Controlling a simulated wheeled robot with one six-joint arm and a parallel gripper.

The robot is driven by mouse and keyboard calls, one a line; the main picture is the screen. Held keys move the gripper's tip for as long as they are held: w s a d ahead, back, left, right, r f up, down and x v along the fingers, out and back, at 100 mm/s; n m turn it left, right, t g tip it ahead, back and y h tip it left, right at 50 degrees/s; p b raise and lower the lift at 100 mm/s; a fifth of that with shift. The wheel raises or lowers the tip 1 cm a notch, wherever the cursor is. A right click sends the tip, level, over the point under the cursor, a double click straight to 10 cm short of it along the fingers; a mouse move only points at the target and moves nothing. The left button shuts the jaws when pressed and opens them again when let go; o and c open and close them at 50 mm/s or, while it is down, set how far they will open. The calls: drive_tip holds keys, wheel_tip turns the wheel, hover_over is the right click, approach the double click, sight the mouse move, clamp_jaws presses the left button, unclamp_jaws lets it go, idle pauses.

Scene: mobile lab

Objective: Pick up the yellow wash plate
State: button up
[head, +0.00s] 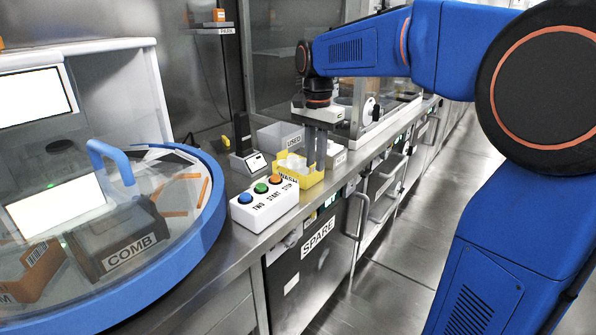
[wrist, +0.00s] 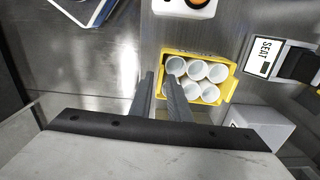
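The yellow wash plate (head: 311,181) stands on the steel bench, behind the button box in the head view, with "WASH" on its side. In the wrist view the plate (wrist: 232,77) lies just beyond the fingertips and shows several round white wells. My gripper (head: 315,168) points down at the plate's right end, with a gap between its fingers. In the wrist view my gripper (wrist: 159,77) has its right finger over the plate's left edge and its left finger outside that edge. I cannot tell whether the fingers touch the plate or straddle its wall.
A white button box (head: 264,204) stands in front of the plate. A grey "USED" bin (head: 280,134) is behind it. A dark stand with a small screen (head: 249,161) is to its left. A round blue-rimmed machine (head: 210,205) fills the left. The bench's front edge is close by.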

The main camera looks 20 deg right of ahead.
clamp_jaws()
